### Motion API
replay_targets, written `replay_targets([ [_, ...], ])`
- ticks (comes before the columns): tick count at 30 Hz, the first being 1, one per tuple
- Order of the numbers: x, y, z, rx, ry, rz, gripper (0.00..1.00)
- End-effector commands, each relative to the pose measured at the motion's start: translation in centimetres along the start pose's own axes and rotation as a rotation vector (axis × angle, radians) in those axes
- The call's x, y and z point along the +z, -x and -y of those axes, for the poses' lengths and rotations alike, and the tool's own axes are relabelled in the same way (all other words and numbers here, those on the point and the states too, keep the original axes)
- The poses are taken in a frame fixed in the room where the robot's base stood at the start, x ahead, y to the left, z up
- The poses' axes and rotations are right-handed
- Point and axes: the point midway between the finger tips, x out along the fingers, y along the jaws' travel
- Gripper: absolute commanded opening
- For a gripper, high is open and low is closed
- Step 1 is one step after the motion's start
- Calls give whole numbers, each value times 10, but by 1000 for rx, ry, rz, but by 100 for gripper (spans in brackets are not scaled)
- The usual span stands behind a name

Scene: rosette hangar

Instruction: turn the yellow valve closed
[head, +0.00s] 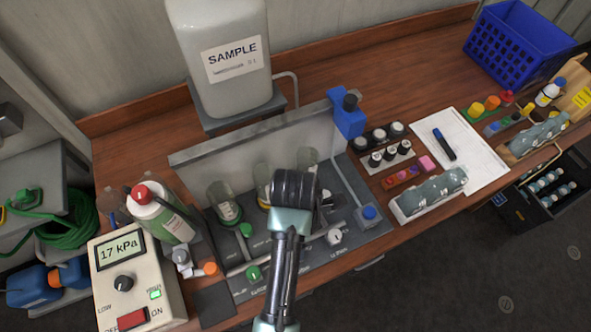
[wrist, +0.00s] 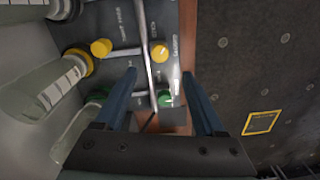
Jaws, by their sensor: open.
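In the wrist view, a round yellow valve knob (wrist: 160,52) sits on the dark panel near its wooden edge. A second yellow knob (wrist: 101,47) sits to its left, near a bottle with a yellow ring (wrist: 77,62). My gripper (wrist: 159,75) is open and empty, with its two blue fingers apart. The first yellow knob appears just past the fingertips, roughly midway between them. A green knob (wrist: 166,98) shows between the fingers. In the head view my arm hides the yellow knobs and my fingers.
A gauge box reading 17 kPa (head: 125,285) stands left. A blue post (head: 347,118) and small vials (head: 390,155) are right.

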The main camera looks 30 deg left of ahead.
Motion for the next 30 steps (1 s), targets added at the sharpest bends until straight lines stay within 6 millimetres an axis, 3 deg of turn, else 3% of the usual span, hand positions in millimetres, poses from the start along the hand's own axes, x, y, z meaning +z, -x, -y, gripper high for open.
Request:
replay_targets([
  [6, 0, -48, 2, -6, -1, -1, 72],
  [13, 0, -84, 1, -2, -1, 1, 72],
  [19, 0, -98, 0, 0, -1, 2, 72],
  [28, 0, -101, 0, 1, -1, 2, 72],
  [30, 0, -101, 0, 1, -1, 2, 63],
])
